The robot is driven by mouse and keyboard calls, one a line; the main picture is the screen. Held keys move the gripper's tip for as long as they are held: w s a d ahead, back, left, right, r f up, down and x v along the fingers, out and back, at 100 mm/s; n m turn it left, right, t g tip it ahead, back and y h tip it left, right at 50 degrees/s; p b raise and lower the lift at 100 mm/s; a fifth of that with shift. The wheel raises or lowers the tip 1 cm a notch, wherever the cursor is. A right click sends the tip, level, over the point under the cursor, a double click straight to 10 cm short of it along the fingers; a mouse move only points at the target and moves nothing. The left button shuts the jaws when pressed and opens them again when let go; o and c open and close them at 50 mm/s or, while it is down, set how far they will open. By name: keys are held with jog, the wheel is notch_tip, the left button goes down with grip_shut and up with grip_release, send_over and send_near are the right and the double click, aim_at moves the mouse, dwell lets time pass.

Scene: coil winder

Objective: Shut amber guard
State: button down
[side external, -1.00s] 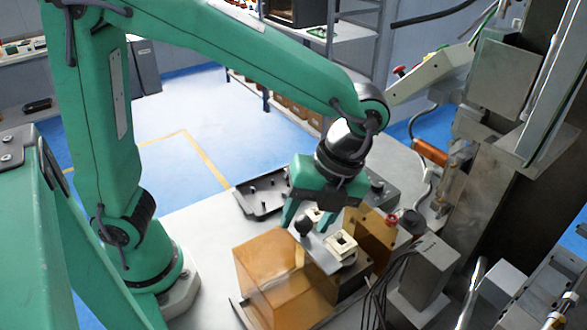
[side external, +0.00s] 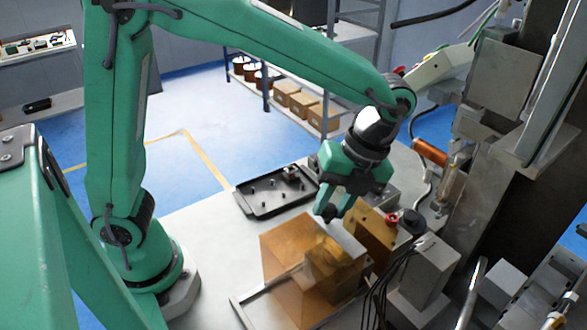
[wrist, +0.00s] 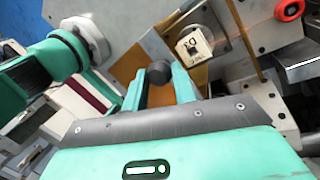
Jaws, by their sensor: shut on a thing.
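In the wrist view the cream square bobbin (wrist: 194,44) is seen untinted, beside the guard. My gripper (side external: 333,213) is at the guard's upper edge. In the wrist view its two fingers are shut on the guard's black round knob (wrist: 158,73). The knob is mostly hidden by the fingers in the side view. Another amber panel (side external: 370,232) stands behind, to the right.
Metal rails (side external: 255,308) run along the guard's lower left. A red button (side external: 392,218) and a grey box (side external: 428,272) with cables stand close on the right. The pale table is clear left of the guard.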

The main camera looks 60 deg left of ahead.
jog(key=w, duration=0.7)
jog(key=shift+w, duration=0.4)
jog(key=c, duration=1.1)
grip_release()
jog(key=shift+v, duration=3.95)
jog(key=shift+s+a, duration=0.1)
